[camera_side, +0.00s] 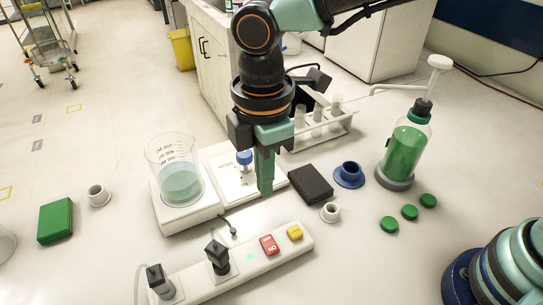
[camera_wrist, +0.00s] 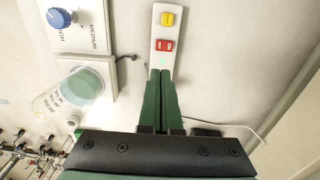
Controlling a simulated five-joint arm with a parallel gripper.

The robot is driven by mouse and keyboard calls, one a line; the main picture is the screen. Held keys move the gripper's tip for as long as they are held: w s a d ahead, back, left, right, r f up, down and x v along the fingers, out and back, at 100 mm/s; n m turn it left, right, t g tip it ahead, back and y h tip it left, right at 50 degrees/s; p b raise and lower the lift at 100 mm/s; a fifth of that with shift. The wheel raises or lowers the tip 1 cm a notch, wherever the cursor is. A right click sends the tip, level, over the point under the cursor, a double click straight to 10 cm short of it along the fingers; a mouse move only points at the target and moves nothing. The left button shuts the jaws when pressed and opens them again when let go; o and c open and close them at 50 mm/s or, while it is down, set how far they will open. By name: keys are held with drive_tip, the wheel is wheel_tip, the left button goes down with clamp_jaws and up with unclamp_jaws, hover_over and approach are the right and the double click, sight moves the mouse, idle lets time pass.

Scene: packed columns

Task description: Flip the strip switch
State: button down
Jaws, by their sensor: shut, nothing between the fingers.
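The white power strip (camera_side: 274,255) lies diagonally across the front of the table. A red rocker switch (camera_side: 269,245) with white marks sits on it, beside a yellow block-like piece (camera_side: 295,233). In the wrist view the red switch (camera_wrist: 166,45) lies just beyond my fingertips, with the yellow piece (camera_wrist: 168,19) farther along the strip. My gripper (camera_side: 265,191) is shut and empty, pointing down above the table, behind the strip and apart from the switch. Its green fingers (camera_wrist: 160,73) hide part of the strip in the wrist view.
Two black plugs (camera_side: 217,255) stand up from the strip's left part. A beaker (camera_side: 178,175) of liquid stands on a white device at left. A black box (camera_side: 310,184), small cups, a tube rack (camera_side: 320,130) and a green bottle (camera_side: 404,150) stand to the right.

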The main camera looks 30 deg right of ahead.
sight(272, 247)
idle(0.3)
wheel_tip(272, 247, down, 14)
drive_tip(key=shift+f, duration=0.1)
idle(0.5)
drive_tip(key=shift+w+f, duration=0.15)
drive_tip(key=shift+f, duration=0.25)
idle(0.3)
drive_tip(key=shift+s+g+h, duration=0.3)
drive_tip(key=shift+s, duration=0.7)
drive_tip(key=shift+d+r, duration=0.1)
drive_tip(key=shift+r, duration=0.15)
